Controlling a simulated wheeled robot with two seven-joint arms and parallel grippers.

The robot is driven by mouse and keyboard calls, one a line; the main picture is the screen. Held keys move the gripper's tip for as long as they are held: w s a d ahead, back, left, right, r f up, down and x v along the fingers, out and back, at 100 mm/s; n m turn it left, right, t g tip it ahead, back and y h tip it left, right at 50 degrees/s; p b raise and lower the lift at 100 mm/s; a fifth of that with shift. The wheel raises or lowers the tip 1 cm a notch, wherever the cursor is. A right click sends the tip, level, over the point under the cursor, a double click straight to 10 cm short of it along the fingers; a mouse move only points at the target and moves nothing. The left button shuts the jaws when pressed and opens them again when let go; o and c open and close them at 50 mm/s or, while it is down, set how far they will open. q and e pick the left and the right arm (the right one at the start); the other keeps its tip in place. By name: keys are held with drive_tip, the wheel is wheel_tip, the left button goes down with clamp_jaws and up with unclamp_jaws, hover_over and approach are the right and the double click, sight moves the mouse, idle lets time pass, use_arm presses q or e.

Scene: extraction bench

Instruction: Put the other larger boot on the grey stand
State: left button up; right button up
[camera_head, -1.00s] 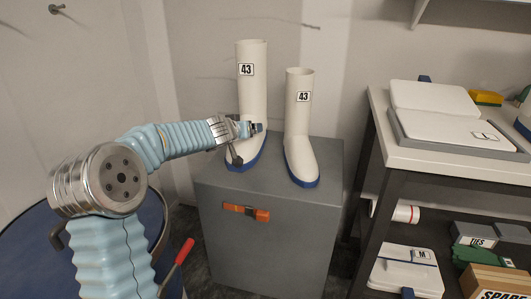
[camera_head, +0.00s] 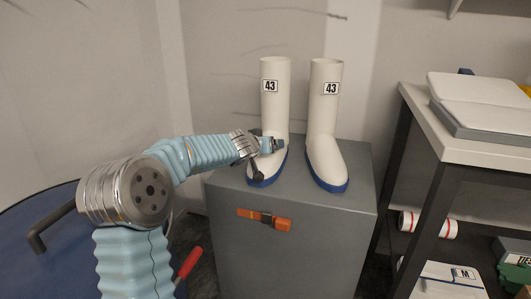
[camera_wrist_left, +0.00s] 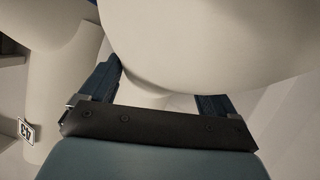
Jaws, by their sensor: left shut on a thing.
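Two tall white boots with blue soles and "43" tags stand side by side in the head view. The left boot (camera_head: 274,105) is upright over the left part of the grey stand (camera_head: 305,245), its sole appearing to rest on the top. My left gripper (camera_head: 278,146) is shut on this boot low on its shaft, near the ankle. The right boot (camera_head: 323,120) stands upright on the stand, a small gap away. In the left wrist view the held boot (camera_wrist_left: 205,45) fills the upper part between the fingers, and the other boot (camera_wrist_left: 60,75) shows at left. My right gripper is not in view.
An orange latch (camera_head: 264,219) is on the stand's front. A bench (camera_head: 450,140) with white containers stands at right, with a shelf of items below. A blue round surface (camera_head: 40,265) and a red handle (camera_head: 188,263) are at lower left.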

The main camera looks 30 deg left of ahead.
use_arm(q)
drive_tip(key=shift+r, duration=0.2)
drive_tip(key=shift+f, duration=0.1)
drive_tip(key=o, duration=1.4)
drive_tip(key=shift+f, duration=0.1)
drive_tip(key=p+v, duration=0.1)
drive_tip(key=v, duration=1)
drive_tip(key=shift+s+r+p, duration=0.1)
drive_tip(key=shift+r+p, duration=0.15)
drive_tip(key=shift+p, duration=0.15)
drive_tip(key=shift+s, duration=0.4)
